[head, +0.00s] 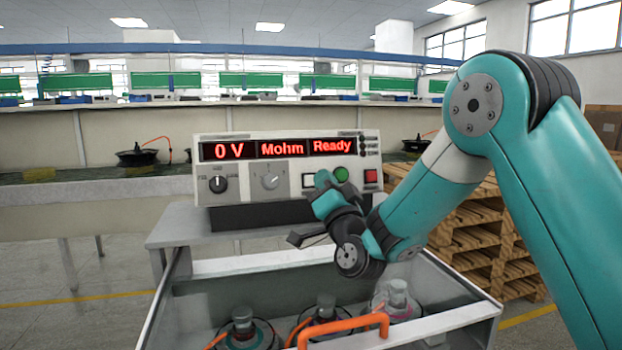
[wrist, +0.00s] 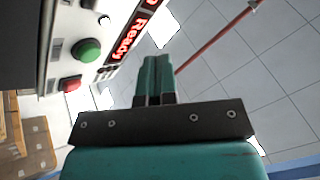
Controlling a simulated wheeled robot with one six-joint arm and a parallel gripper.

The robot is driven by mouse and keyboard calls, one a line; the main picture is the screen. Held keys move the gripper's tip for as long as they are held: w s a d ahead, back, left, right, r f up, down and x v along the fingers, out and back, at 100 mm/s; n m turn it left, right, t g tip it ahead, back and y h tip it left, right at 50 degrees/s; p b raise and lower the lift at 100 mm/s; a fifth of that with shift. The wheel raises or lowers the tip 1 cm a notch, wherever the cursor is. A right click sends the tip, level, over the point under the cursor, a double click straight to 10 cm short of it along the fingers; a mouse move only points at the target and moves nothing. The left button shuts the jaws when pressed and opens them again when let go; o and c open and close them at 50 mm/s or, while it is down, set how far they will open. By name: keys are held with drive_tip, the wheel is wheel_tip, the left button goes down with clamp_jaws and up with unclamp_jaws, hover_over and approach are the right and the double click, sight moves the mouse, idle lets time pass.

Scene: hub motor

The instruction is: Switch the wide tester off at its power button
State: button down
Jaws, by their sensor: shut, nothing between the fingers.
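The wide tester (head: 205,170) is a pale box with a red lit display (head: 276,149) reading "0 V", "Mohm" and "Ready". In the wrist view, the green button (wrist: 86,50) and red button (wrist: 70,83) show at the left. I see no legible power label. My gripper (head: 322,179) is in front of the panel, pointing up, its teal fingers (wrist: 156,62) shut and empty. The fingers look apart from the buttons in the wrist view.
Below the tester is an open pale tray (head: 225,285) with several motors and an orange handle (head: 343,328). Wooden pallets (head: 490,245) stand at the right. A long bench with other motors (head: 137,157) runs behind.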

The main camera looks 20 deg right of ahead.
drive_tip(key=shift+w+f+p, duration=0.2)
drive_tip(key=shift+w+p, duration=0.15)
drive_tip(key=shift+w, duration=0.45)
drive_tip(key=shift+w+f+p, duration=0.2)
drive_tip(key=shift+w+p, duration=0.1)
drive_tip(key=shift+w, duration=0.55)
drive_tip(key=shift+w+f+p, duration=0.2)
drive_tip(key=shift+w+p, duration=0.15)
drive_tip(key=shift+w, duration=0.45)
drive_tip(key=shift+w, duration=0.1)
drive_tip(key=shift+w+f+p, duration=0.1)
drive_tip(key=shift+w+p, duration=0.2)
drive_tip(key=shift+w+f+p, duration=0.1)
drive_tip(key=shift+w+p, duration=0.25)
drive_tip(key=shift+w, duration=0.1)
idle(0.6)
drive_tip(key=shift+s, duration=0.1)
drive_tip(key=shift+s+r+b, duration=0.2)
drive_tip(key=shift+s+b, duration=0.45)
drive_tip(key=shift+s, duration=0.1)
drive_tip(key=shift+s+r+b, duration=0.2)
drive_tip(key=shift+s+b, duration=0.2)
drive_tip(key=shift+s, duration=0.4)
drive_tip(key=shift+s+r+b, duration=0.2)
drive_tip(key=shift+s+b, duration=0.2)
drive_tip(key=shift+s, duration=0.45)
drive_tip(key=shift+s+r+b, duration=0.2)
drive_tip(key=shift+s+b, duration=0.2)
drive_tip(key=shift+s, duration=0.4)
